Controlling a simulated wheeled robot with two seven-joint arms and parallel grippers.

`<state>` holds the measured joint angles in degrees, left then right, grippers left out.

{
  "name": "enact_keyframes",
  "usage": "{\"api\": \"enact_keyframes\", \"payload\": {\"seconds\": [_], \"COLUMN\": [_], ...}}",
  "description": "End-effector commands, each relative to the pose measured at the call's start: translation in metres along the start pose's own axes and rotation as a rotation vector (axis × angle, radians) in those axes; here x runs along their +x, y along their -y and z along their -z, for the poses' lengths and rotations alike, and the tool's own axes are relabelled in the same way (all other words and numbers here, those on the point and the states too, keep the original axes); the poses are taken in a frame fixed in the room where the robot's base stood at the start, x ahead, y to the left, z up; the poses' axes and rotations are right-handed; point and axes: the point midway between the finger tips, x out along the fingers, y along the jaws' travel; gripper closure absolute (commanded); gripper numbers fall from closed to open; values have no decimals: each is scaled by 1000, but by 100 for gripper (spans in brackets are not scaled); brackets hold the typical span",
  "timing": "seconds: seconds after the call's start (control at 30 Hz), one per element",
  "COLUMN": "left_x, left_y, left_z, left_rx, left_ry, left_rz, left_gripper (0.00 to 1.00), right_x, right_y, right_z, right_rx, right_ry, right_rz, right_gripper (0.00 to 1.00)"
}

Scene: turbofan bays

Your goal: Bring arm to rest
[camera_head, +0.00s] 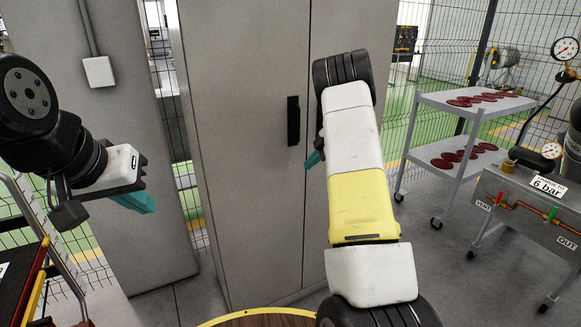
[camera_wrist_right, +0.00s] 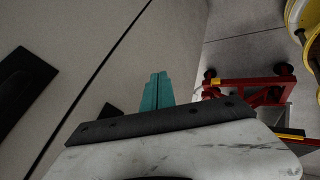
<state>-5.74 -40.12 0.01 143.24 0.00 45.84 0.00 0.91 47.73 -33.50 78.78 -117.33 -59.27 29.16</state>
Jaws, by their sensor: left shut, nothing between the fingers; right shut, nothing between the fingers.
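My left gripper (camera_head: 136,203) is at the left of the head view, with teal fingers pointing down and to the right. Its fingers are together and hold nothing. My right arm, white and yellow, rises in the middle of the head view in front of a grey cabinet (camera_head: 245,120). My right gripper (camera_head: 314,160) is mostly hidden behind that arm; only a teal fingertip shows, near the black door handle (camera_head: 293,121). In the right wrist view the right gripper's teal fingers (camera_wrist_right: 157,90) are closed together and empty, with the grey cabinet surface beyond them.
A white cart (camera_head: 470,125) with dark red discs on two shelves stands at the right. A grey pressure test bench (camera_head: 530,220) with gauges is at the right edge. A red wheeled frame (camera_wrist_right: 245,92) shows in the wrist view. Floor is free between cabinet and cart.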

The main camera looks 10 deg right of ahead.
Motion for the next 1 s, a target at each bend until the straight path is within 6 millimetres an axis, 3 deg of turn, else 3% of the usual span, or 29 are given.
{"api": "enact_keyframes", "payload": {"seconds": [0.23,0.37,0.47,0.53,0.67,0.77,0.87,1.0], "left_x": [0,0,0,0,0,0,0,0], "left_y": [0,0,0,0,0,0,0,0], "left_z": [0,0,0,0,0,0,0,0], "left_rx": [0,0,0,0,0,0,0,0], "left_ry": [0,0,0,0,0,0,0,0], "left_rz": [0,0,0,0,0,0,0,0], "left_gripper": [100,100,100,100,100,100,100,100], "right_x": [-27,-50,-88,-127,-200,-250,-286,-312], "right_y": [-4,-31,-69,-94,-115,-106,-78,-10], "right_z": [1,16,38,55,79,92,105,128], "right_rx": [2,27,88,159,339,509,693,949], "right_ry": [-1,-5,-6,-3,11,27,44,67], "right_rz": [-13,-137,-331,-486,-728,-853,-918,-903], "right_gripper": [100,100,100,100,100,100,100,100]}}
